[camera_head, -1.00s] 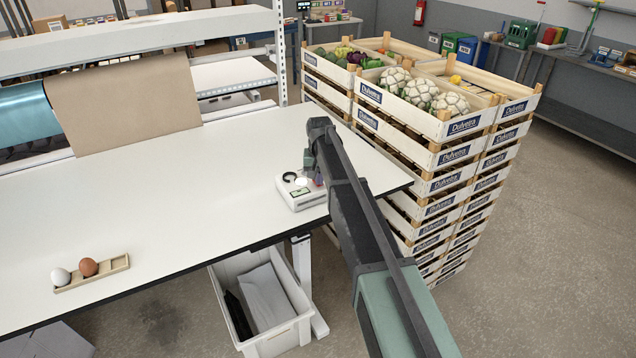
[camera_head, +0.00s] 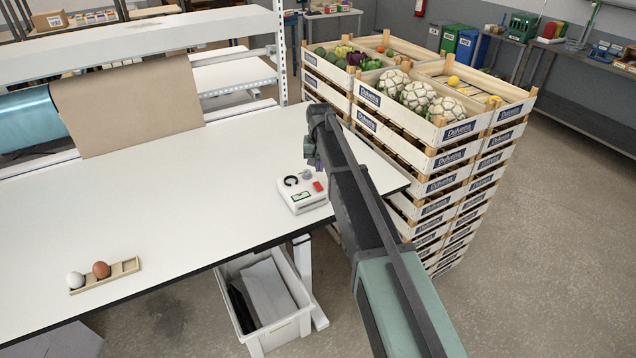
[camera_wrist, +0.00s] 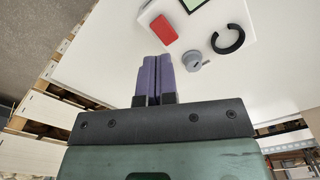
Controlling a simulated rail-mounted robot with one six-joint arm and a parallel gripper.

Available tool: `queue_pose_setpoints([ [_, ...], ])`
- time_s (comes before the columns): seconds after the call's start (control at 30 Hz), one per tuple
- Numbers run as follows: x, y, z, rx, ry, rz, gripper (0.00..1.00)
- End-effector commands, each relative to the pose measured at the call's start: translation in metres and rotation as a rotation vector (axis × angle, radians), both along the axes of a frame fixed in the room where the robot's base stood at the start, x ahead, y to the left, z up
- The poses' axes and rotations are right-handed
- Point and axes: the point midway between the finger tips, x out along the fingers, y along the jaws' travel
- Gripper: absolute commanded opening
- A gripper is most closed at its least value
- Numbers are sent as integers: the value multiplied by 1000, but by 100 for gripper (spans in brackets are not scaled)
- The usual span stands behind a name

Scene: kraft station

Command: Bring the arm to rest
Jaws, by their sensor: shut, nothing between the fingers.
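My gripper (camera_wrist: 154,80) is shut and empty in the wrist view, its two purple fingers pressed together. It hangs above the white tabletop near a small white device. In the head view my arm hides most of the gripper at the table's right end. The white device (camera_head: 303,204) has a red block, a black open ring and a grey knob on top. In the wrist view the red part (camera_wrist: 163,29), the black ring (camera_wrist: 229,39) and the grey knob (camera_wrist: 192,60) lie beyond the fingertips, apart from them.
The white table (camera_head: 190,205) is mostly clear. A wooden holder (camera_head: 124,270) with a white egg (camera_head: 75,280) and a brown egg (camera_head: 101,270) lies at its front left. Stacked vegetable crates (camera_head: 437,160) stand close to the right of my arm. A grey bin (camera_head: 282,337) stands below.

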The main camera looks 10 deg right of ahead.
Motion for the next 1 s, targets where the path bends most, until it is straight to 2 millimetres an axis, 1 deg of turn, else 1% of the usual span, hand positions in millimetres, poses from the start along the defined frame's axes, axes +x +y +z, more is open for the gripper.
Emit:
queue_pose_setpoints([
  [0.1,0,0,0,0,0,21,0],
  [0.13,-9,0,0,0,0,41,0],
  [0.17,-23,0,0,0,0,54,0],
  [0.27,-93,0,-8,-1,1,105,0],
  [0.3,-129,0,-15,-1,1,127,0],
  [0.37,-186,0,-25,-1,1,159,0],
  [0.4,-223,0,-32,-1,0,176,0],
  [0.47,-272,0,-42,-1,0,198,0],
  [0.5,-300,0,-48,-1,0,206,0],
  [0.6,-349,0,-59,-1,0,213,0],
  [0.67,-362,-1,-65,-1,0,212,0],
  [0.7,-364,0,-68,-1,0,212,0],
  [0.8,-358,-1,-66,-1,0,211,0],
  [1.0,-358,-1,-64,-1,0,211,0],
])
